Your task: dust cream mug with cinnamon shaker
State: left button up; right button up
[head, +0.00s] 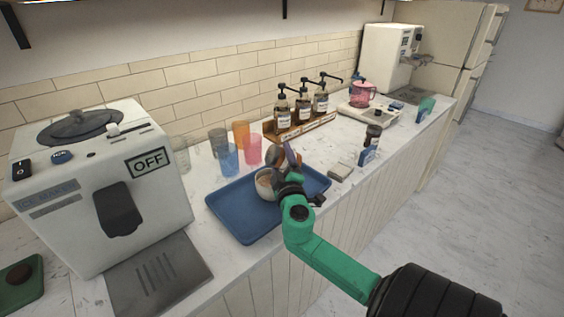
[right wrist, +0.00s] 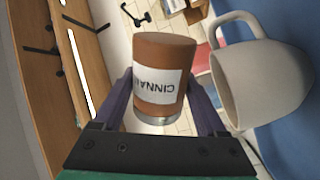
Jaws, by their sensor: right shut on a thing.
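The cream mug (head: 265,185) stands on the blue tray (head: 243,228) on the counter. It also shows in the right wrist view (right wrist: 262,75), just to the right of the shaker. My right gripper (head: 290,170) is shut on the brown cinnamon shaker (right wrist: 160,70), which has a white label reading "CINNA" in the right wrist view. In the head view the shaker (head: 283,158) is mostly hidden by the gripper, beside and above the mug. The shaker looks tipped, but its exact tilt is hard to tell. The mug's inside is partly hidden. My left gripper is not in view.
Coloured cups (head: 229,158) stand behind the tray. A wooden rack (head: 300,131) holds pump bottles at the wall. A dark jar (head: 373,137) stands to the right. A white machine (head: 100,190) marked "OFF" stands at the left. The tray's front part is clear.

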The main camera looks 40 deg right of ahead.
jog(key=shift+m, duration=0.4)
jog(key=shift+w+a+r+m+b, duration=0.1)
jog(key=shift+r+m+b, duration=0.15)
jog(key=shift+m, duration=0.25)
jog(key=shift+a+r+m+b, duration=0.1)
jog(key=shift+m+b, duration=0.15)
jog(key=shift+m, duration=0.25)
